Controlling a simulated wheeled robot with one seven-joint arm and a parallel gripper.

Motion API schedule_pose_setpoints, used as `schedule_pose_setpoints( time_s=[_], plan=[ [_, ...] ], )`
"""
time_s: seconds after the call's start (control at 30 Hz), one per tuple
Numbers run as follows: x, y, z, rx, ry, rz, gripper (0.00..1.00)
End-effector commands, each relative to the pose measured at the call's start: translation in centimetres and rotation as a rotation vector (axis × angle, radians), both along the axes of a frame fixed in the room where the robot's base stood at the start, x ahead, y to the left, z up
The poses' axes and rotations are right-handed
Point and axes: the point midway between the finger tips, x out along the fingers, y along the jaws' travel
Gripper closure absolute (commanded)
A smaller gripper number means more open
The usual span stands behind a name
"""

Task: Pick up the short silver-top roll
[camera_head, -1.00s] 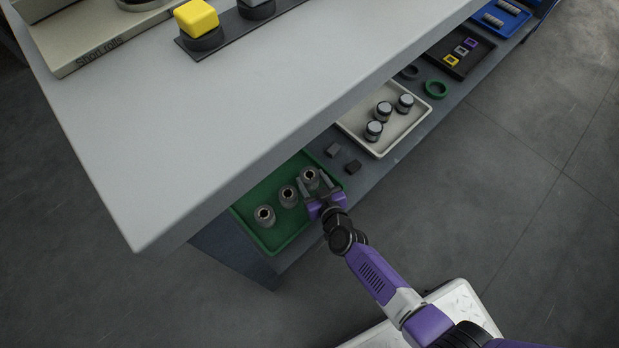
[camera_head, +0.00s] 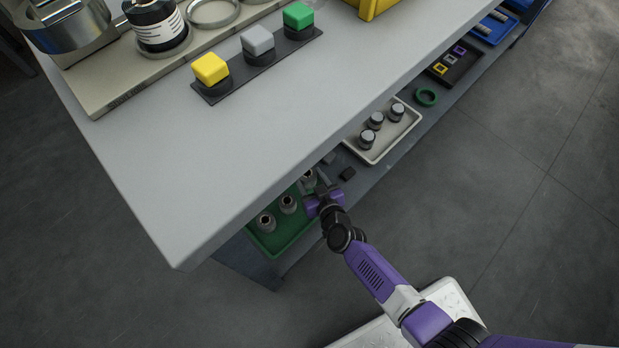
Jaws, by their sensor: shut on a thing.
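My gripper (camera_head: 315,187) is at the back right of the green tray (camera_head: 270,241) on the shelf below the counter. It is shut on a short silver-top roll (camera_head: 309,175), which is partly hidden by the fingers and the counter edge. I cannot tell whether that roll still touches the tray. Two similar grey rolls stand upright in the tray to the left, the middle roll (camera_head: 288,204) and the front left roll (camera_head: 265,222).
The counter (camera_head: 230,150) overhangs the shelf close above my gripper. A white tray (camera_head: 373,158) with three dark, pale-topped rolls stands to the right. Yellow, grey and green buttons sit on the counter.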

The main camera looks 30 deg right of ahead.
Motion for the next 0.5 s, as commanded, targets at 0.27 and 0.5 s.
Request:
schedule_pose_setpoints(
  time_s=[0.27, 0.5],
  plan=[
    [0.0, 0.0, 6.2, 0.000, -0.001, -0.001, 0.94],
    [0.0, 0.0, 10.2, 0.000, -0.002, -0.001, 0.94]
  ],
)
